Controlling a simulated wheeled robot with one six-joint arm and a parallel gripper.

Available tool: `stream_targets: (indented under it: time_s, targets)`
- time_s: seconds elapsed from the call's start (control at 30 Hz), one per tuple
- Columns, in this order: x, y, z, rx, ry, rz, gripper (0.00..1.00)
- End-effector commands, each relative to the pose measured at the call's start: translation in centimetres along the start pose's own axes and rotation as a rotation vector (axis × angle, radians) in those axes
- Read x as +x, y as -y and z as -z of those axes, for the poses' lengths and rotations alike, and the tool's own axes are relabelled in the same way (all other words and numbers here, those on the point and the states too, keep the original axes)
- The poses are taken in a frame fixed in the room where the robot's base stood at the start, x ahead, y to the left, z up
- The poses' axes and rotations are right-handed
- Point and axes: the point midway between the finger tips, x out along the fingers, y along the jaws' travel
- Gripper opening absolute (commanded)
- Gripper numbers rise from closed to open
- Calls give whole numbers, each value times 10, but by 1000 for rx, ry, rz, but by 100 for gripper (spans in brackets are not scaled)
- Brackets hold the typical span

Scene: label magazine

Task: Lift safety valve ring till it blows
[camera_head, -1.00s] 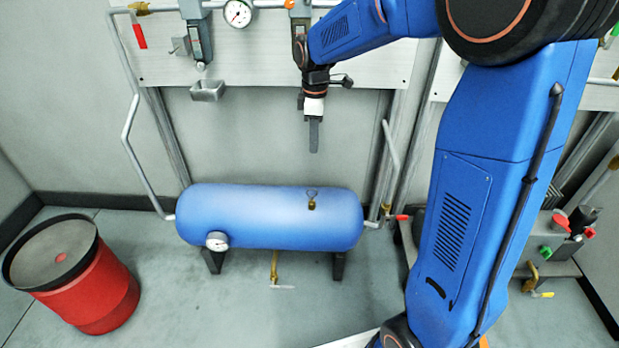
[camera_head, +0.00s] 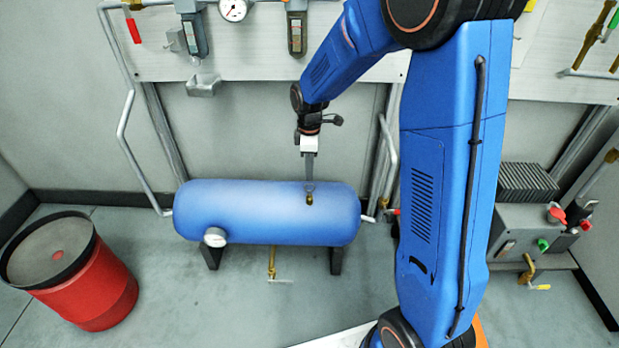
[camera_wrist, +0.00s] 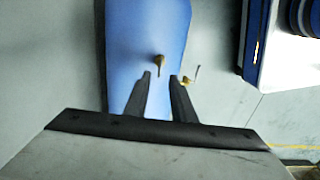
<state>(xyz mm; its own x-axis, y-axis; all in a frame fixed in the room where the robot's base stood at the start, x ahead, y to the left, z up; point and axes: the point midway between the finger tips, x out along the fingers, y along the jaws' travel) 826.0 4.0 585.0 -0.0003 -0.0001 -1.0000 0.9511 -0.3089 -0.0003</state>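The safety valve (camera_head: 309,199) is a small brass fitting on top of the blue air tank (camera_head: 255,212), right of its middle. In the wrist view the brass valve (camera_wrist: 158,60) stands just beyond the fingertips, roughly between them. Its ring cannot be made out now; in the head view the fingers cover that spot. My gripper (camera_head: 309,178) points down over the valve, with its tips close to it. In the wrist view my gripper (camera_wrist: 160,76) has its two dark fingers apart, with nothing between them but a view of the tank (camera_wrist: 125,45).
A pressure gauge (camera_head: 215,237) sits on the tank's left front. A brass drain valve (camera_head: 272,262) hangs below. Pipes rise at both tank ends. A red drum (camera_head: 95,300) stands at left. A grey unit with coloured knobs (camera_head: 525,235) stands at right.

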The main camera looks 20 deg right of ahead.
Motion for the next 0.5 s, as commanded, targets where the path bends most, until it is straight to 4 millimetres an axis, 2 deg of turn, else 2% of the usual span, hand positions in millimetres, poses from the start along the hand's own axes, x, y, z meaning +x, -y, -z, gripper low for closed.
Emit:
stream_targets:
  time_s: [0.2,0.5]
  targets:
    - [29,0,0,0,1,2,23]
    - [40,0,0,0,0,-1,23]
